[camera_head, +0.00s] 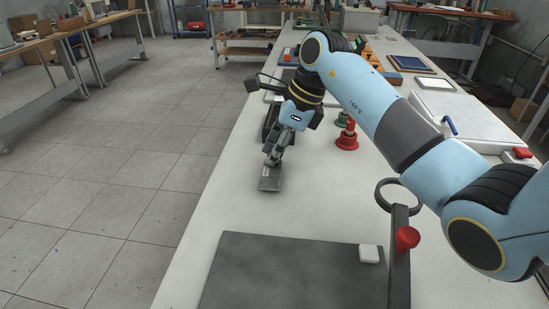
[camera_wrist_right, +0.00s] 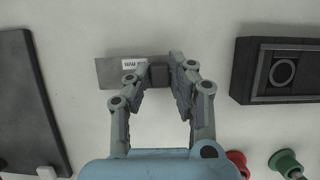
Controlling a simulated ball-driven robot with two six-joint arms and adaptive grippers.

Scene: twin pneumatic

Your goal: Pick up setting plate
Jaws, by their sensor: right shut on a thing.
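The setting plate (camera_head: 269,181) is a small flat grey plate with a white label, near the left edge of the white table. My right gripper (camera_head: 272,159) points down at its far end. In the right wrist view the plate (camera_wrist_right: 113,76) extends left from between the fingertips (camera_wrist_right: 157,70), where a darker block is gripped. The right gripper is shut on the plate. The fingers hide part of it, and I cannot tell whether it is clear of the table. My left gripper is not in view.
A dark grey mat (camera_head: 290,270) with a small white block (camera_head: 369,253) lies at the front. A stand with a ring and red knob (camera_head: 407,238) is beside it. Red (camera_head: 347,138) and green buttons stand right of the gripper. A dark fixture (camera_wrist_right: 283,72) is near the plate.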

